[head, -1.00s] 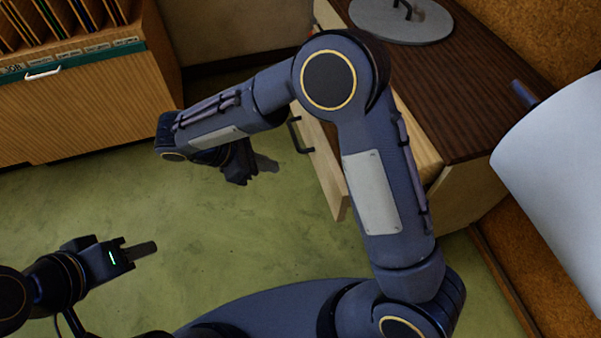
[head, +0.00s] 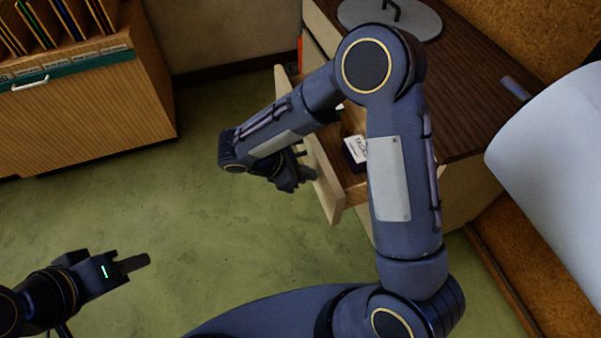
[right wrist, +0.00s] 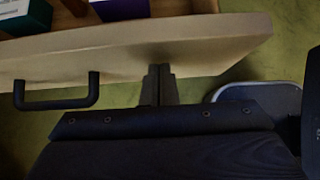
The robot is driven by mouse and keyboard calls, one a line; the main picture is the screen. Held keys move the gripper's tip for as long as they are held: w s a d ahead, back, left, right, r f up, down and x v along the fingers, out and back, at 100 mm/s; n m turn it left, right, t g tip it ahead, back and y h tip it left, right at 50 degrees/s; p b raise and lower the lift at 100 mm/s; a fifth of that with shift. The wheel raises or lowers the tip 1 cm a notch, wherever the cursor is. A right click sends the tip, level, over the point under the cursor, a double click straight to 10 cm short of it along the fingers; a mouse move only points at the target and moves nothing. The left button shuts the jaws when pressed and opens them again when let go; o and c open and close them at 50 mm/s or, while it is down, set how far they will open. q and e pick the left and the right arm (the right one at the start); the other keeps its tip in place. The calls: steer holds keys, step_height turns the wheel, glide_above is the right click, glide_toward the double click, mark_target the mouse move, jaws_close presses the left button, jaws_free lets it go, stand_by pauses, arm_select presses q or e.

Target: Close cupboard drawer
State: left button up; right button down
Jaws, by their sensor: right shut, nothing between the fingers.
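The cupboard (head: 465,110) has a dark wooden top and stands at the right in the head view. Its drawer (head: 324,190) is pulled out, and its pale front faces left. In the right wrist view, the drawer front (right wrist: 225,45) crosses the upper part, with its dark handle (right wrist: 57,104) left of my fingers. My right gripper (head: 307,166) is shut and empty at the outer face of the drawer front; its fingertips (right wrist: 159,72) seem to touch or nearly touch it. My right arm hides part of the drawer. My left gripper (head: 138,263) is over the floor, away from the cupboard; its finger gap is not clear.
A small dark box with a white label (head: 355,152) lies in the drawer. A grey round plate (head: 395,18) rests on the cupboard top. A wooden cabinet with files (head: 90,105) stands at the left. A pale cylindrical shape (head: 555,165) is at the right. Green floor (head: 130,205) is open.

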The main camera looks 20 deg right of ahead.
steer(key=shift+d, duration=0.15)
steer(key=d, duration=1.7)
steer(key=w+d, duration=0.1)
steer(key=d, duration=0.8)
steer(key=shift+d+p, duration=0.2)
steer(key=shift+p, duration=0.2)
arm_select(q)
steer(key=shift+a+r, duration=0.1)
steer(key=shift+r, duration=0.3)
arm_select(e)
steer(key=shift+d+r, duration=0.1)
steer(key=shift+d, duration=0.25)
steer(key=shift+d, duration=0.15)
